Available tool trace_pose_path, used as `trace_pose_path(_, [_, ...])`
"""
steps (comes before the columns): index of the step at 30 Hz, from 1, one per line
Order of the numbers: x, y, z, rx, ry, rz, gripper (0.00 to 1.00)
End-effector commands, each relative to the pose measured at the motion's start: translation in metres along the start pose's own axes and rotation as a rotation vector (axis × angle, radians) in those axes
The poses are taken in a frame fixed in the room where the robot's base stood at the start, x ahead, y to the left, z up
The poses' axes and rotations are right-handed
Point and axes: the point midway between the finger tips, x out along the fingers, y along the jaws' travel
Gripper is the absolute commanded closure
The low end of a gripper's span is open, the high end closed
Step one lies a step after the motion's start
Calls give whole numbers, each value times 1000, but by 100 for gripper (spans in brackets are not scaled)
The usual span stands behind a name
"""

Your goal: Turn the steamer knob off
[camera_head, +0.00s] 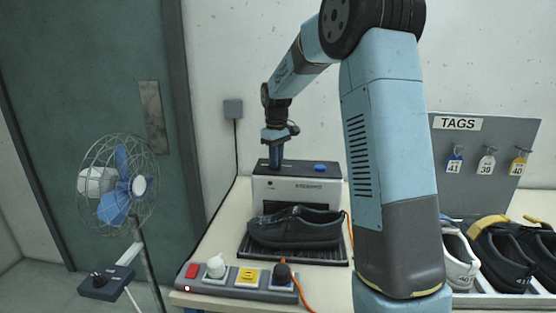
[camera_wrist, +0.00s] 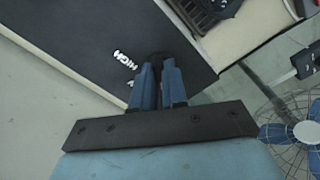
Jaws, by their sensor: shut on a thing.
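The steamer (camera_head: 297,192) is a light box with a black top at the back of the bench. My gripper (camera_head: 276,156) reaches down onto the left part of its top. In the wrist view my gripper (camera_wrist: 158,70) has its two blue fingers closed around the dark round knob (camera_wrist: 157,57), which is mostly hidden between them. White lettering reading HIGH is printed on the black top beside it; another marking is partly covered by a finger. The knob's pointer cannot be made out. A blue button (camera_head: 320,168) sits on the right of the steamer's top.
A black shoe (camera_head: 296,228) rests on the tray in front of the steamer. A power strip (camera_head: 238,284) with a red switch and plugs lies at the bench's front. A fan (camera_head: 117,184) stands left. A TAGS board (camera_head: 480,165) and several shoes are right.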

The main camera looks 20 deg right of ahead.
Motion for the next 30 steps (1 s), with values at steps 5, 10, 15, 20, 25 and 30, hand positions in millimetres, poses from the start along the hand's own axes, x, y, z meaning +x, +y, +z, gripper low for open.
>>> trace_pose_path(5, [0,-1,0,-60,-3,-4,100])
trace_pose_path(10, [0,-2,0,-86,-3,-4,100])
trace_pose_path(15, [0,-2,0,-93,-2,-4,100])
trace_pose_path(20, [0,-2,0,-93,-2,-4,100])
trace_pose_path(25, [0,-2,0,-93,-2,-3,80])
trace_pose_path(30, [0,-1,0,-91,-1,-2,63])
